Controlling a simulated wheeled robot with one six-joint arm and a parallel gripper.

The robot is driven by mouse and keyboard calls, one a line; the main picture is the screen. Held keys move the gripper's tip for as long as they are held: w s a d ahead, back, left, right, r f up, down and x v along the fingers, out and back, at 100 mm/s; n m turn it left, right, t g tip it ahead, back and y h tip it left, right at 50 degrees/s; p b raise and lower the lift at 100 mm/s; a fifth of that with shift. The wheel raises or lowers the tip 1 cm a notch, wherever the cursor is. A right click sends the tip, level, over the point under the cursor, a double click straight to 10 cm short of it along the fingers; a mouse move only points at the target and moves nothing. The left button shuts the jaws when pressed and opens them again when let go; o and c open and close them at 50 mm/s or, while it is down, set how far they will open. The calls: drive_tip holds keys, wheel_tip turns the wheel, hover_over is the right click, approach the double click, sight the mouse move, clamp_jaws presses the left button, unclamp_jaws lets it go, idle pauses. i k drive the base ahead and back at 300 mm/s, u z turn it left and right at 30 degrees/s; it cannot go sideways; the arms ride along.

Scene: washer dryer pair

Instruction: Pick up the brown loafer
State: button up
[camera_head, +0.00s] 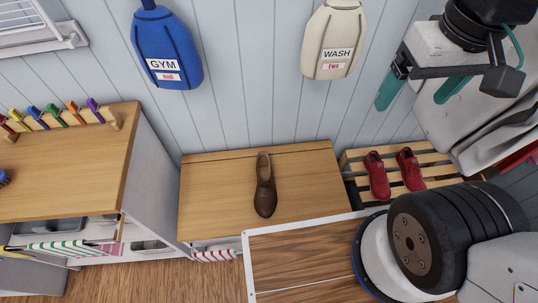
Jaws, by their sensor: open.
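A single brown loafer (265,187) lies on the wooden bench top (215,200) near the middle of the head view. Its toe points towards the bottom of the picture and its opening is at the wall side. My gripper (418,97) is at the upper right, with its two teal fingers apart and nothing between them. It is well to the right of the loafer and clear of it. No part of the loafer is hidden by my arm.
Red shoes (377,177) stand on a slatted rack (360,155) right of the bench. A blue GYM bag (167,48) and a cream WASH bag (334,40) hang on the wall. A wooden counter (70,175) with coloured pegs stands left. Space above the loafer looks clear.

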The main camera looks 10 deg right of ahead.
sight(265, 198)
drive_tip(key=k, duration=0.5)
drive_tip(key=u, duration=2.7)
drive_tip(key=i, duration=2.25)
drive_tip(key=z, duration=3.45)
